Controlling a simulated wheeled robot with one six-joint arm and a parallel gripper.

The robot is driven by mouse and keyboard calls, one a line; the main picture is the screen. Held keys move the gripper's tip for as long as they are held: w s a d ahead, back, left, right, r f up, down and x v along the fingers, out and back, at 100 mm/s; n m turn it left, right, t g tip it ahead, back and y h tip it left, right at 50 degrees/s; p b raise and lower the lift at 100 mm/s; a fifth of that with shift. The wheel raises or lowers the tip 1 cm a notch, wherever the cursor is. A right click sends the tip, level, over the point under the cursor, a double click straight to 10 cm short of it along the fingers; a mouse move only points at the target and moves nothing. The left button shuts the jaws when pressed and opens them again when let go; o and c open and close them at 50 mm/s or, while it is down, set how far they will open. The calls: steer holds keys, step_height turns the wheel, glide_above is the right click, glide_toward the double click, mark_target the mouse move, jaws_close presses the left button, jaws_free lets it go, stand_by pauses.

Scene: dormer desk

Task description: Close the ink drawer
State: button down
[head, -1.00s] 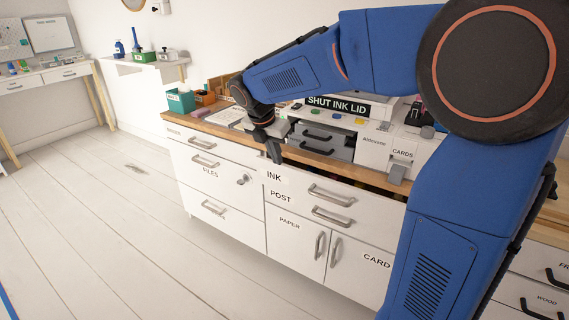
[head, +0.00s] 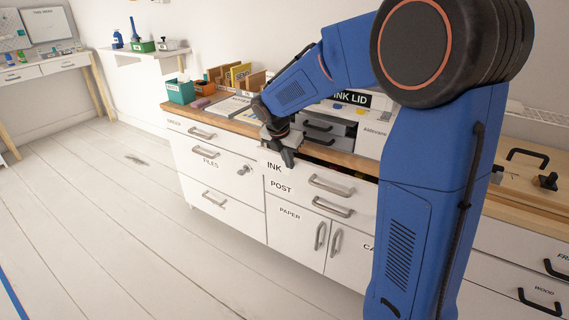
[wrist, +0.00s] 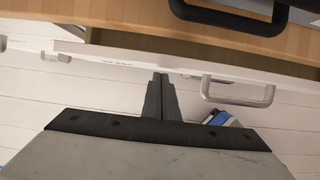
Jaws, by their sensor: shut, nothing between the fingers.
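The ink drawer (head: 300,176) is the top white drawer below the worktop, with the label INK and a grey bar handle (head: 330,185). It stands partly open, with a dark gap behind its front. In the wrist view its white front (wrist: 120,59) crosses the picture, with the gap between it and the worktop; its handle (wrist: 238,94) is right of the fingers. My gripper (head: 288,162) is shut and empty, pointing down at the drawer front near the label. In the wrist view the closed fingers (wrist: 161,80) reach the front; I cannot tell whether they touch.
The post drawer (head: 290,193) and paper cupboard (head: 290,225) lie below, shut. The files drawers (head: 220,160) are to the left. A grey drawer unit (head: 325,130) stands on the worktop (head: 235,125) behind my gripper. The floor (head: 120,230) in front is clear.

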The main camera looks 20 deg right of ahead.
steer(key=shift+w+d, duration=0.2)
steer(key=shift+d, duration=0.05)
steer(key=shift+d, duration=0.1)
steer(key=shift+w+d, duration=0.8)
steer(key=shift+d, duration=0.1)
